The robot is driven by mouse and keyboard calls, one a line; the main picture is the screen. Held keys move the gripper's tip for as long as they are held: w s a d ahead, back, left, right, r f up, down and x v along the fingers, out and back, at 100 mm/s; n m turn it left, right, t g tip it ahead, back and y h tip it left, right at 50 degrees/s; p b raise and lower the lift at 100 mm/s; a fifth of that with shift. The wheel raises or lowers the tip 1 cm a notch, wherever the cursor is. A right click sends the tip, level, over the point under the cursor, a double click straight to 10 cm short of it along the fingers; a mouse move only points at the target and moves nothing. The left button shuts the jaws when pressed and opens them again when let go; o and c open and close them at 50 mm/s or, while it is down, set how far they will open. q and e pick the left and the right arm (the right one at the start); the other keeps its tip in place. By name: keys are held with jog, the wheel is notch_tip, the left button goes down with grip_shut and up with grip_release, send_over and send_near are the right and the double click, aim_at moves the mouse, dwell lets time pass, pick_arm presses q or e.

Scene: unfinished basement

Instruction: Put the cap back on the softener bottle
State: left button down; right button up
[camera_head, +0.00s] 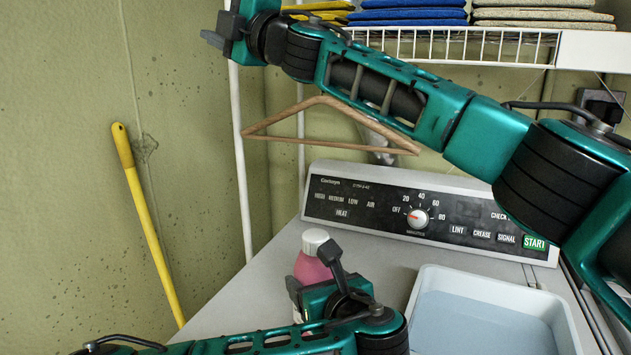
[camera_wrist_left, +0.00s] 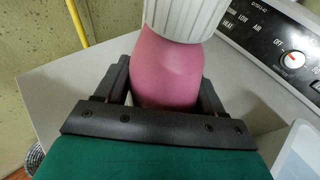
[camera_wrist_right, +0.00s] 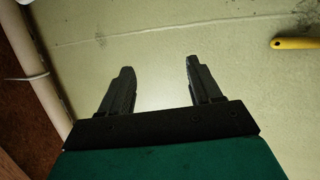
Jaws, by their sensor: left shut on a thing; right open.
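The softener bottle (camera_head: 307,268) is pink and stands on the grey machine top in the head view. A white ribbed cap (camera_head: 314,240) sits on its top. In the left wrist view the pink bottle (camera_wrist_left: 166,72) is between my fingers, with the white cap (camera_wrist_left: 183,15) above, cut by the frame. My left gripper (camera_head: 311,272) is shut on the bottle's body below the cap. The bottle's lower part is hidden by the gripper. My right gripper (camera_head: 222,38) is raised at the upper left, away from the bottle. It is open and empty in the right wrist view (camera_wrist_right: 157,75).
A white tub (camera_head: 491,283) stands right of the bottle, below the control panel (camera_head: 420,208). A wooden hanger (camera_head: 330,147) hangs under a wire shelf (camera_head: 450,36) with folded cloths. A yellow handle (camera_head: 145,215) leans on the left wall. My right arm spans the upper view.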

jog(key=s+a+f+n+g+y, duration=0.2)
jog(key=s+a+n+g, duration=0.15)
jog(key=n+g, duration=0.35)
jog(key=n+g+h, duration=0.6)
jog(key=n+h, duration=0.9)
jog(key=h, duration=0.4)
send_over(316, 234)
notch_tip(316, 234, down, 21)
jog(key=shift+f, duration=0.1)
jog(key=shift+f, duration=0.1)
jog(key=shift+f, duration=3.95)
jog(key=shift+c, duration=0.2)
